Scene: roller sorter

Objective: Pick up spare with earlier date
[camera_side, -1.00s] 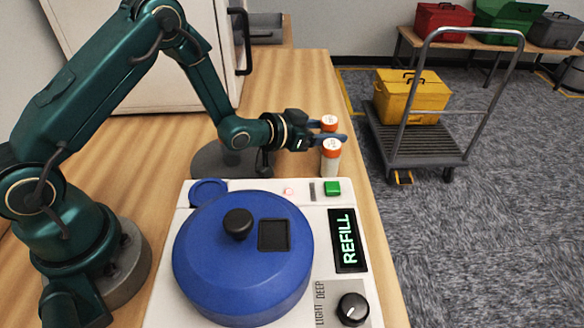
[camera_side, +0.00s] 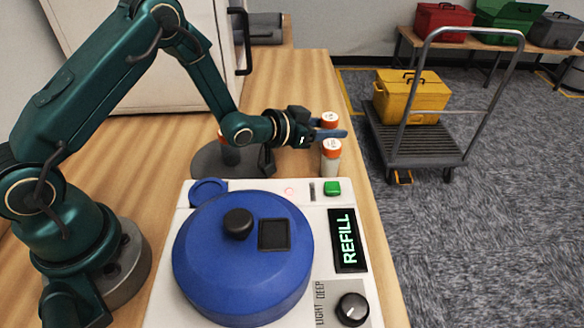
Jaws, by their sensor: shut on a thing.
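Two small white bottles with orange caps stand close together by the table's right edge. My gripper (camera_side: 328,129) reaches in from the left with its blue fingers shut on the far bottle (camera_side: 330,120). One finger crosses in front of that bottle and hides most of its body. The near bottle (camera_side: 331,158) stands upright on the table just in front of the fingers. Marks on the caps are too small to read as dates. I cannot tell whether the far bottle is lifted.
A white machine (camera_side: 194,315) with a blue lid (camera_side: 205,265), a green button (camera_side: 332,188), a knob (camera_side: 352,309) and a "REFILL" display (camera_side: 348,240) fills the front. Another orange-capped thing (camera_side: 221,134) is partly hidden behind my arm. A cart with a yellow box (camera_side: 411,97) stands right.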

